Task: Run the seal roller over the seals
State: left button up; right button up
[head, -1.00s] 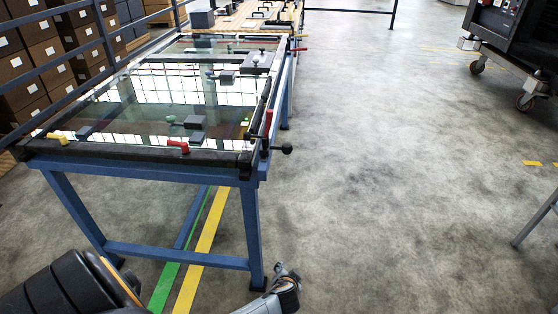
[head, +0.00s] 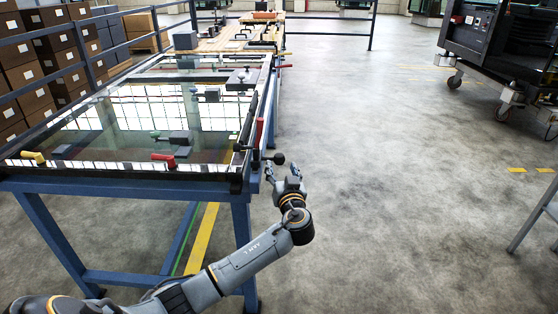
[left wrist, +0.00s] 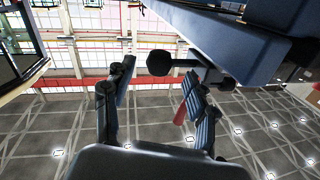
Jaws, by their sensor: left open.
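A glass panel (head: 105,125) lies in a dark frame on a blue table (head: 150,184), with black strips, perhaps the seals, along its edges. A black ball knob (head: 279,158) on a short rod sticks out from the table's near right corner, beside an upright red handle (head: 256,135). I cannot tell for sure which part is the seal roller. My left gripper (head: 282,170) is open and empty, just below the knob in the head view. In the left wrist view the knob (left wrist: 159,62) shows near and between the open fingertips. My right gripper is out of view.
Small clamps with red (head: 163,159) and yellow (head: 34,157) handles sit on the near edge. A wooden-topped table (head: 215,42) stands behind. Boxes (head: 28,88) line the left beyond a railing. A dark wheeled machine (head: 500,50) is far right. The floor (head: 400,180) between is clear.

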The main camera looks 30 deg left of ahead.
aim_at(280, 163)
pick_arm(q)
jog(key=x, duration=0.5)
jog(key=shift+w+a, duration=0.1)
jog(key=shift+w, duration=0.05)
jog(key=shift+f, duration=0.1)
grip_shut()
